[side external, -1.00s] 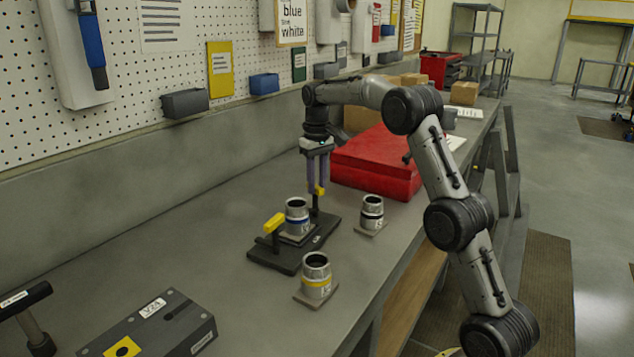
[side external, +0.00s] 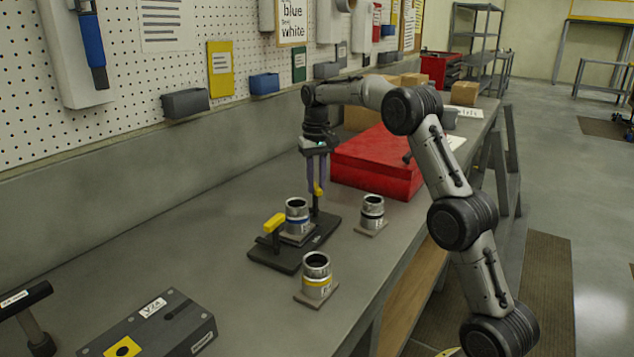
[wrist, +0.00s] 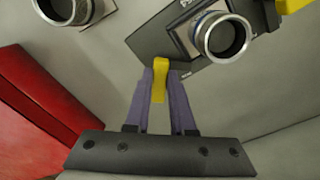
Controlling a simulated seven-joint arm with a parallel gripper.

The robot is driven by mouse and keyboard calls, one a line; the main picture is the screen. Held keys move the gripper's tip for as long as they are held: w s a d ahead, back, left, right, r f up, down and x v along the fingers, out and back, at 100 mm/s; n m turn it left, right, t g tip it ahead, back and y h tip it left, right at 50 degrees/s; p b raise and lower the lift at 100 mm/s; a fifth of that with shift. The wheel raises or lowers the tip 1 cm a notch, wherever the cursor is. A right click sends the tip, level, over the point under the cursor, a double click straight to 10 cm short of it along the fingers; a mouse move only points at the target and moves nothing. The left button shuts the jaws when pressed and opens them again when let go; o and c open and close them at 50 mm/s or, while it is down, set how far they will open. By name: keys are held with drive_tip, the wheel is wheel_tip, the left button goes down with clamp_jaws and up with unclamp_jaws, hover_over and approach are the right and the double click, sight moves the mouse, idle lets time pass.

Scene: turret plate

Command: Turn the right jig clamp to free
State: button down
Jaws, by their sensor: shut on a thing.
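The jig is a dark plate (side external: 266,257) on the bench, and it also shows in the wrist view (wrist: 146,41). A silver ring with a blue band (side external: 297,218) stands on it between two yellow-topped clamps. The clamp at the far end has a yellow handle (wrist: 161,78); it also shows in the side view (side external: 318,190). My gripper (side external: 316,188) points down over this clamp, with its purple fingers shut on the yellow handle. The other clamp (side external: 274,223) stands at the near end, its yellow handle apart from my gripper. Part of the gripped handle is hidden between the fingers.
A silver ring with a dark band (side external: 372,211) and one with a yellow band (side external: 316,275) stand on small plates beside the jig. A red case (side external: 376,163) lies close behind my gripper. A grey box (side external: 165,325) is at the front left.

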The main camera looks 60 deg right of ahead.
drive_tip(key=m, duration=0.5)
drive_tip(key=shift+w+a+m, duration=0.1)
drive_tip(key=shift+w+m, duration=0.05)
drive_tip(key=shift+m, duration=0.15)
drive_tip(key=shift+w+m, duration=0.15)
drive_tip(key=shift+m, duration=2.05)
drive_tip(key=c, duration=0.8)
unclamp_jaws()
drive_tip(key=shift+o, duration=0.2)
wheel_tip(320, 180, up, 12)
